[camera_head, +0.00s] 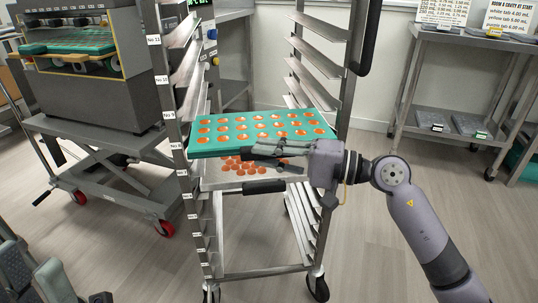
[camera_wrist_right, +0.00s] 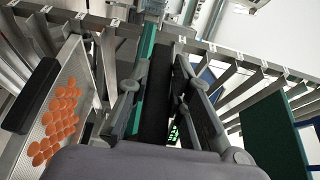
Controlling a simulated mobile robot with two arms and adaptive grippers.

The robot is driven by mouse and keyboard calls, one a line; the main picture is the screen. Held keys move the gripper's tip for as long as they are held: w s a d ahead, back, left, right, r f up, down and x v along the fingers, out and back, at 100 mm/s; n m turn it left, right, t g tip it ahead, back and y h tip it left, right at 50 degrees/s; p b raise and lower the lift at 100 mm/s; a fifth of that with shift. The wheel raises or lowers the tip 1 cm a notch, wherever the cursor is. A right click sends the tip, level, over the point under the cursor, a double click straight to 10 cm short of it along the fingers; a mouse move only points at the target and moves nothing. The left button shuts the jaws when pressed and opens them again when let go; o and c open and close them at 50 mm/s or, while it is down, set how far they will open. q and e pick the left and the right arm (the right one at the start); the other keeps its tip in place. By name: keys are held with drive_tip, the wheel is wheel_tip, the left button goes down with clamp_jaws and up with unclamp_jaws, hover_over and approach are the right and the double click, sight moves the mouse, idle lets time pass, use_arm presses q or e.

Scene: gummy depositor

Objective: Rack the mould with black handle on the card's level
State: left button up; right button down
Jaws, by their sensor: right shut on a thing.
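The teal mould (camera_head: 217,150), its cavities filled with orange, lies roughly level within the tall metal rack (camera_head: 171,95), its left front corner near the tab 8 label. My right gripper (camera_head: 270,152) reaches in from the right at the mould's front edge. In the right wrist view my right gripper (camera_wrist_right: 155,100) is shut on the mould's black handle (camera_wrist_right: 156,75). The mould shows there as a thin teal edge (camera_wrist_right: 146,45). The fingers hide most of the handle in the head view. I cannot tell whether the mould's edges touch the ledges.
Just below is a metal tray (camera_head: 215,179) with orange gummies and a black handle (camera_head: 264,187). Empty ledges (camera_head: 190,75) lie above. A depositor machine (camera_head: 88,100) on a cart stands left. A bench (camera_head: 465,40) with printed cards (camera_head: 445,12) stands right.

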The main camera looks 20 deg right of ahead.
drive_tip(key=shift+f+b, duration=0.15)
drive_tip(key=shift+b, duration=0.45)
idle(0.3)
drive_tip(key=c, duration=1.4)
unclamp_jaws()
drive_tip(key=shift+o, duration=0.2)
drive_tip(key=shift+f, duration=0.1)
drive_tip(key=v, duration=1.2)
drive_tip(key=shift+c, duration=0.5)
